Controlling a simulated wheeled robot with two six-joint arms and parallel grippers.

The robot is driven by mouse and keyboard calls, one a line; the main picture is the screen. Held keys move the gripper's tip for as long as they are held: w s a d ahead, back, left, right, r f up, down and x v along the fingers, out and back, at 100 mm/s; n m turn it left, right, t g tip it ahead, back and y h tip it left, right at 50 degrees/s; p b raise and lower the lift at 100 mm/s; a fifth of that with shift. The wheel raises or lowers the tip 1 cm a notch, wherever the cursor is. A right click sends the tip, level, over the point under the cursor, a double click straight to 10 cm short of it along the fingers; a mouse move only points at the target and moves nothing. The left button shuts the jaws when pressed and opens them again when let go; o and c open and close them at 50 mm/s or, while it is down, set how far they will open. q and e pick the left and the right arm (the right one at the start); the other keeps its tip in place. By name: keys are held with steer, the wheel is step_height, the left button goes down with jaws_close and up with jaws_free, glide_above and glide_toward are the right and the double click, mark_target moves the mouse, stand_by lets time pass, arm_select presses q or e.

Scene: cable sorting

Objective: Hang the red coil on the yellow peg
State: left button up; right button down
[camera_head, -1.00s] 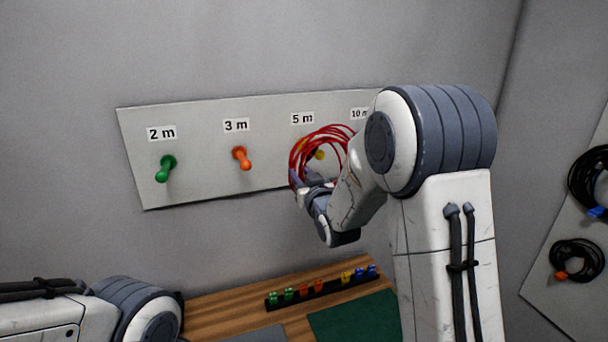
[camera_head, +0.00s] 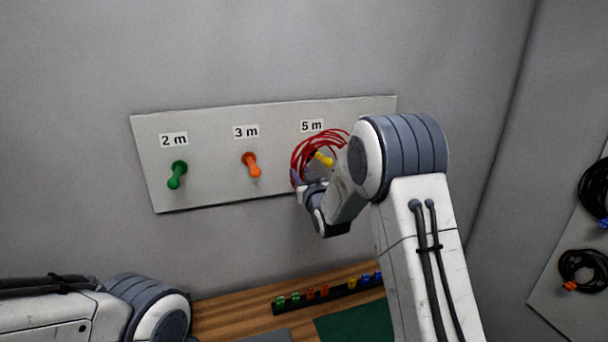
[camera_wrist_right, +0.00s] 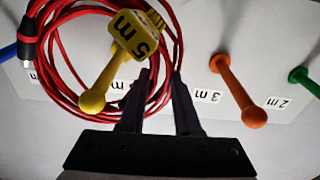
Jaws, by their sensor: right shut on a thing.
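The red coil (camera_head: 299,152) is at the yellow peg (camera_head: 323,159) under the 5 m label. The peg pokes out through the coil's opening; its round tip (camera_wrist_right: 92,103) stands in front of red strands in the right wrist view. A yellow 5 m tag (camera_wrist_right: 140,37) on the coil overlaps the peg's inner part there. My right gripper (camera_head: 300,180) is shut on the coil's near strands; its fingers (camera_wrist_right: 160,78) show beside the peg. Whether the coil's weight rests on the peg cannot be told. My left gripper is out of view.
The orange peg (camera_head: 251,166) and green peg (camera_head: 177,174) are bare on the board (camera_head: 215,190). A blue peg (camera_wrist_right: 8,52) shows at the wrist view's edge. Below is a wooden table (camera_head: 235,312) with a clip strip (camera_head: 330,294). Black coils (camera_head: 583,272) hang at the right.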

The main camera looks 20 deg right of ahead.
steer(key=w+f+b, duration=0.1)
steer(key=w+f, duration=0.2)
steer(key=w, duration=0.3)
steer(key=shift+w+f, duration=0.3)
steer(key=shift+w, duration=0.1)
stand_by(0.4)
steer(key=shift+a, duration=0.1)
stand_by(0.4)
steer(key=c, duration=0.5)
jaws_free()
steer(key=shift+f, duration=0.1)
